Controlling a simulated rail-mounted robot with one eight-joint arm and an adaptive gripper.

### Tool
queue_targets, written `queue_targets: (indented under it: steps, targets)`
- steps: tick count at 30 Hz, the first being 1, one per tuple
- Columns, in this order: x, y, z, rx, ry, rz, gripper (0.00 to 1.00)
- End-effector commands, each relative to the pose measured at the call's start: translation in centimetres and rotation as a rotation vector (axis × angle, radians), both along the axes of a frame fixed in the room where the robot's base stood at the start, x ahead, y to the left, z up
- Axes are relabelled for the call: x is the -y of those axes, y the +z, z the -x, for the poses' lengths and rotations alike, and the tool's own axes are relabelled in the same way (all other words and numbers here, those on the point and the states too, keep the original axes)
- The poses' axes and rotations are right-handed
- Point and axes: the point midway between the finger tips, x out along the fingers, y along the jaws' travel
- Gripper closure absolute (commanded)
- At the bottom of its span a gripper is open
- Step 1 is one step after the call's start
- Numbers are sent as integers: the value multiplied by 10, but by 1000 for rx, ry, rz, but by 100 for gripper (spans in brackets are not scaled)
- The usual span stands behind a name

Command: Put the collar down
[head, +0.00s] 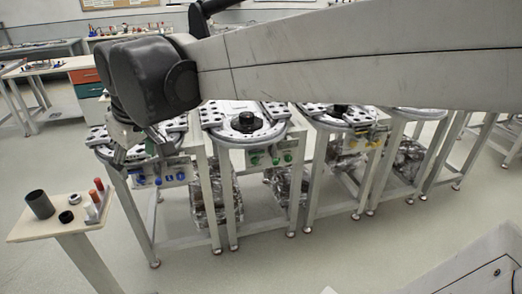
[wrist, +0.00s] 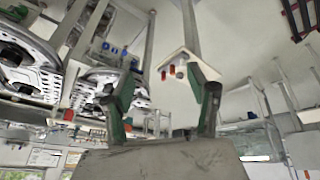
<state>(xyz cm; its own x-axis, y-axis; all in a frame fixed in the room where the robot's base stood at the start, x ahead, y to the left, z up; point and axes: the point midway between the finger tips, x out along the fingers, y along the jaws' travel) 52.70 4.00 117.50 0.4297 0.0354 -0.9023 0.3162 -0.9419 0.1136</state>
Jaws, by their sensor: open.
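My gripper (head: 140,148) hangs at the left in the head view, above the left workstation's edge. In the wrist view the gripper (wrist: 160,76) has its two green-and-dark fingers spread apart with nothing between them. A small black ring (head: 66,217), which may be the collar, lies on a small pale stand (head: 22,232) at the lower left in the head view. A black round part (head: 246,122) also sits on the second workstation; I cannot tell which is the collar. The stand also shows in the wrist view (wrist: 186,52), beyond the fingers.
A dark cylinder (head: 40,204), a metal part (head: 91,211) and red-topped parts (head: 98,184) stand on the small stand. Several ring-track workstations (head: 210,133) form a row, with metal legs below. Open floor (head: 185,270) lies in front. My arm hides part of the workstations.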

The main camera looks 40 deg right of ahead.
Motion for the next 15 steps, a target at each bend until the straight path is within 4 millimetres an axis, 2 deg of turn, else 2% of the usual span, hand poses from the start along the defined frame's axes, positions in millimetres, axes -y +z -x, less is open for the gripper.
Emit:
queue_targets:
  steps: [1, 9, 15]
  targets:
    - [5, -5, 18, 14, -27, -10, 46]
    - [27, -43, 98, 95, -179, -77, 46]
    - [37, -75, 140, 144, -268, -120, 46]
